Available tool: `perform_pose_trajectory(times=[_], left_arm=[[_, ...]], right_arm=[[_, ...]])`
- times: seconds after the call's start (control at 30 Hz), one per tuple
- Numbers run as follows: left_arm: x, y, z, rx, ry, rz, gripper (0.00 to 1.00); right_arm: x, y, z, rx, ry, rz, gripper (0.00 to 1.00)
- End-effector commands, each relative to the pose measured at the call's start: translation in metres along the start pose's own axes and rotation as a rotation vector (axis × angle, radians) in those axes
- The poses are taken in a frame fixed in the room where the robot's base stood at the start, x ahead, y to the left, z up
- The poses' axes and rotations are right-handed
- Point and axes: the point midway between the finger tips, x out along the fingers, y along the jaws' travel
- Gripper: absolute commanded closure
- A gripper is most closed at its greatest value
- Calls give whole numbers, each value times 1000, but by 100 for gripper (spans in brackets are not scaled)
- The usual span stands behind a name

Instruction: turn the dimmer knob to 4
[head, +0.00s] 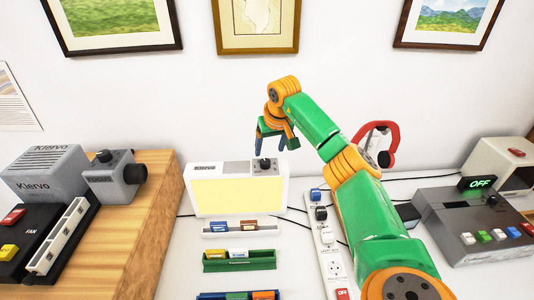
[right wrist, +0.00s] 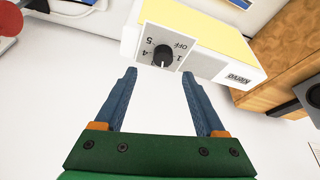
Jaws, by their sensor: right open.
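The dimmer knob (head: 265,164) is a small black knob on the top of a white light box (head: 205,208) with a glowing pale-yellow front panel. My right gripper (head: 270,144) is above the box, close to the knob. In the right wrist view its blue fingers (right wrist: 158,74) are open and empty, with the knob just beyond the tips, apart from them. My left gripper is not in view.
A wooden block (head: 150,220) with grey devices stands left. A power strip (head: 328,250) with plugs lies right of the box, and a grey device with an OFF display (head: 480,182) is farther right. Small coloured trays (head: 240,265) lie in front. Framed prints hang behind.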

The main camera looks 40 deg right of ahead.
Motion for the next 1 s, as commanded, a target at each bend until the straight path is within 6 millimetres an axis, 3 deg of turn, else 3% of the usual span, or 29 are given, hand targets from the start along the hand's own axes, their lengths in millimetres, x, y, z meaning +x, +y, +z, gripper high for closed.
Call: perform_pose_trajectory(times=[0.3,0.67,0.77,0.93,1.0], left_arm=[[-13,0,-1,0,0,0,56],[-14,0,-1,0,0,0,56],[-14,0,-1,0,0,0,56],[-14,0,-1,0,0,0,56],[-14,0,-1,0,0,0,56]], right_arm=[[56,0,0,0,-2,1,28],[68,0,0,-2,1,1,28],[67,0,0,-2,1,1,49],[67,-1,0,-2,1,1,95],[67,-1,0,-1,1,1,100]])
